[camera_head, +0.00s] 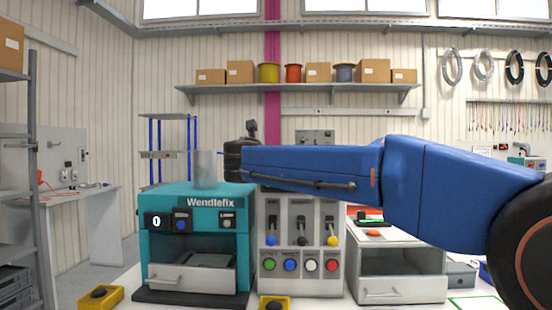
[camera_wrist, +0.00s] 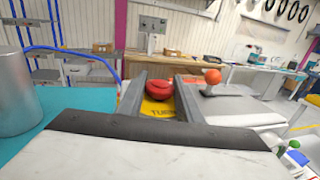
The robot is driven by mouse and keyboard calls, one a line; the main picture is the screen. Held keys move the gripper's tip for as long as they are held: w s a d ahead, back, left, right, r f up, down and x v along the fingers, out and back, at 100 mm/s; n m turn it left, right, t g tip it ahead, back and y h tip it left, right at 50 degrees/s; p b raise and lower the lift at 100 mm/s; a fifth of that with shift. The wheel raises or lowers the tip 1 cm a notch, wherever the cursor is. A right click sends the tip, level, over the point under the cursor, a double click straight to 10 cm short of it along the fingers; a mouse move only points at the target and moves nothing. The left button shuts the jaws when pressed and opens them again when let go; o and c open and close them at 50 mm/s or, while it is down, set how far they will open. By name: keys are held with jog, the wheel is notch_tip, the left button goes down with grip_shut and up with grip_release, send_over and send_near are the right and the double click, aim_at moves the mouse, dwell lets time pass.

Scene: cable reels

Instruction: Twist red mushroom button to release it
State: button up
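In the wrist view a red mushroom button (camera_wrist: 158,89) sits on a yellow plate (camera_wrist: 160,109) with partly hidden lettering. The two grey fingers of my gripper (camera_wrist: 160,78) are spread, one to each side of the button in the picture, with visible gaps. Nothing is held between them. I cannot tell whether the fingertips are level with the button. In the head view my gripper and wrist (camera_head: 240,155) are above the right end of the teal Wendlefix machine (camera_head: 195,204); the mushroom button does not show there.
A silver cylinder (camera_wrist: 16,95) stands on the teal top, left of my gripper. A lever with an orange ball (camera_wrist: 212,76) stands close to the right finger. The grey panel (camera_head: 290,238) has several levers and coloured buttons. My blue arm spans the right side.

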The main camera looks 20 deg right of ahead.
jog(key=shift+c, duration=0.7)
jog(key=shift+a+m+h, duration=0.1)
jog(key=shift+m+h, duration=0.2)
jog(key=shift+h, duration=0.1)
jog(key=shift+m+g+h, duration=0.9)
jog(key=shift+g+h, duration=0.2)
jog(key=m+g+h, duration=0.2)
jog(key=g, duration=0.1)
jog(key=m+g+h, duration=0.2)
jog(key=m+g, duration=0.1)
jog(key=g, duration=0.1)
jog(key=shift+h, duration=0.4)
jog(key=shift+m+g, duration=0.3)
jog(key=shift+m, duration=0.1)
